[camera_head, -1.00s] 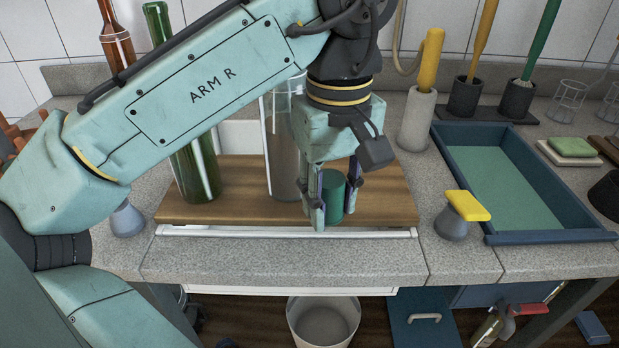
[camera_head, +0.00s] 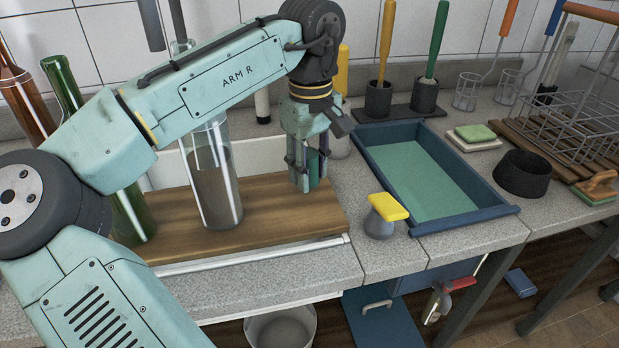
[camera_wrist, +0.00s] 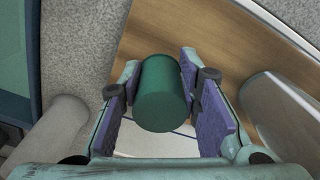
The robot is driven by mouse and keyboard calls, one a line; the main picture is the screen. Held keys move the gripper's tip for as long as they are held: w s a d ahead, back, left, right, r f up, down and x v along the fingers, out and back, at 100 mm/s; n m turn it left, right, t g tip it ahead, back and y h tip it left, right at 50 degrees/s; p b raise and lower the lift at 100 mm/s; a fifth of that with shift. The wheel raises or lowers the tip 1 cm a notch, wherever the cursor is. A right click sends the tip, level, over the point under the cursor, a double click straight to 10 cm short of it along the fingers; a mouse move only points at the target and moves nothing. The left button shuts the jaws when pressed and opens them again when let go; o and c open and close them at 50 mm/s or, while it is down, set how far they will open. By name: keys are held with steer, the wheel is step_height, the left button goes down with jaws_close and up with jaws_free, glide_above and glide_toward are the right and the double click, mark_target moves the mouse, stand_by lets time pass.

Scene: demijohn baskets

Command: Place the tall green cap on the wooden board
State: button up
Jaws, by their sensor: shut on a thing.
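The tall green cap (camera_head: 314,166) is a dark green cylinder, held upright between the fingers of my gripper (camera_head: 306,178). In the wrist view the cap (camera_wrist: 162,97) sits between two purple-padded fingers, which are shut on it. The wooden board (camera_head: 275,219) lies across the sink, and the cap is over its right end. In the wrist view the board (camera_wrist: 205,38) shows beyond the cap. Whether the cap's base touches the board cannot be told.
A clear glass cylinder (camera_head: 214,180) stands on the board left of my gripper, with green bottle (camera_head: 132,215) further left. To the right are a yellow-topped sprayer-like piece (camera_head: 385,212) and a blue tray (camera_head: 440,180). The board's front right is clear.

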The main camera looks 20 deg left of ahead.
mark_target(310, 199)
steer(key=shift+s+f, duration=0.1)
steer(key=shift+f, duration=1.55)
steer(key=shift+f, duration=0.15)
steer(key=o, duration=0.9)
steer(key=shift+o, duration=0.2)
step_height(310, 199, up, 12)
steer(key=shift+r+b, duration=0.2)
steer(key=shift+b, duration=0.1)
